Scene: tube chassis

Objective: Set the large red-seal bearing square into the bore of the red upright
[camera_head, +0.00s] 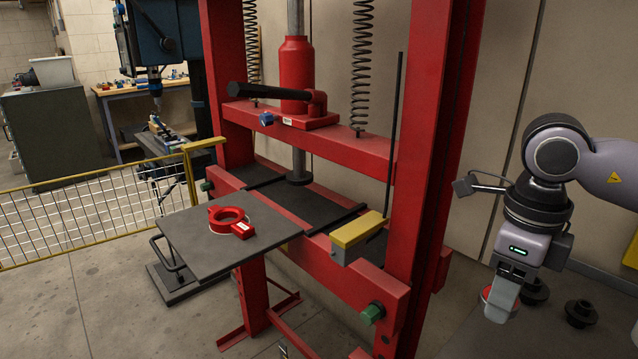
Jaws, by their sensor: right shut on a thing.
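The red upright (216,226) lies on a dark flat plate (190,247) at the front of the press. It is ring-shaped, with an open round bore and a block with a white label on its right side. My right gripper (500,306) points down at the far right, well away from the upright. It is shut on the red-seal bearing (486,293), of which only a red and pale edge shows beside the fingers. The fingers hide the rest, so I cannot tell how square it sits. My left gripper is out of view.
The red press post (427,150) stands between my right gripper and the upright. The press ram (298,160) comes down behind the plate. A yellow-topped block (357,230) sits to its right. Dark round parts (580,313) lie near my right gripper. A yellow mesh fence (90,222) is at left.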

